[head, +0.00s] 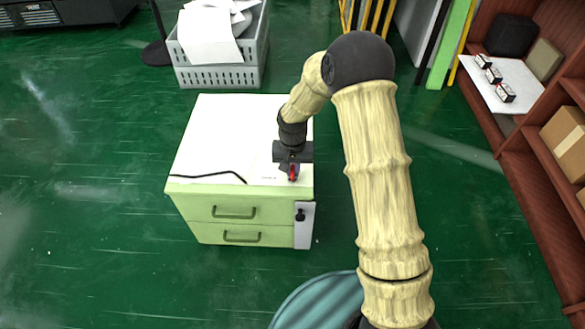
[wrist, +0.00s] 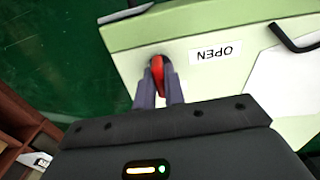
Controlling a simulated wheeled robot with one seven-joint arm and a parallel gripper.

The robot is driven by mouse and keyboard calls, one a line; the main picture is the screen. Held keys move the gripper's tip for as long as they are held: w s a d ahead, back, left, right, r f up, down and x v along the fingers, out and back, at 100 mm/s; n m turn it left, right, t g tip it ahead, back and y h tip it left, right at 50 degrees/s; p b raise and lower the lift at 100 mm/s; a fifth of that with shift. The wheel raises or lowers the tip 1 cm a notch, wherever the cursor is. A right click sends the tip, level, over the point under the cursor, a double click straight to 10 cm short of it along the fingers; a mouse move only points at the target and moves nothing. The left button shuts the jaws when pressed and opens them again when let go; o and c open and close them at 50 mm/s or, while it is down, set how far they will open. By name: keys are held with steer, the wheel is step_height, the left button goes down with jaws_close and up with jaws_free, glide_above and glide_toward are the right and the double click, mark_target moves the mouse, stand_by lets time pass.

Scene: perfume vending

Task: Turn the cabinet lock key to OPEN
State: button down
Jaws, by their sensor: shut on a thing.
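The light green cabinet (head: 210,205) has a white top and two front drawers with green handles. My gripper (head: 292,172) points down at its front right top edge. In the wrist view my gripper (wrist: 160,88) has its two fingers closed on a red key (wrist: 157,72), which also shows in the head view (head: 292,173). The key's far end meets a dark round spot in the pale green panel, partly hidden by the fingers. A white OPEN label (wrist: 216,51) is beside it, upside down in the wrist view. The key's exact turn angle cannot be told.
A grey plate with a black knob (head: 300,215) is on the cabinet's front right. A black cable (head: 210,175) lies on the top. A grey crate of papers (head: 215,75) stands behind. A brown shelf (head: 535,180) is at the right. Green floor is clear at left.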

steer(key=shift+r+p, duration=0.15)
steer(key=shift+p, duration=0.2)
steer(key=n+p, duration=0.4)
steer(key=p, duration=0.1)
steer(key=shift+r, duration=0.15)
steer(key=n+p, duration=0.5)
steer(key=n, duration=0.1)
steer(key=shift+n, duration=0.4)
steer(key=n+p, duration=0.2)
steer(key=n, duration=0.1)
steer(key=shift+n+p, duration=0.3)
steer(key=shift+p, duration=0.1)
steer(key=shift+f+n+p, duration=0.25)
steer(key=shift+n+p, duration=0.6)
steer(key=shift+n, duration=0.85)
steer(key=c, duration=1.5)
jaws_free()
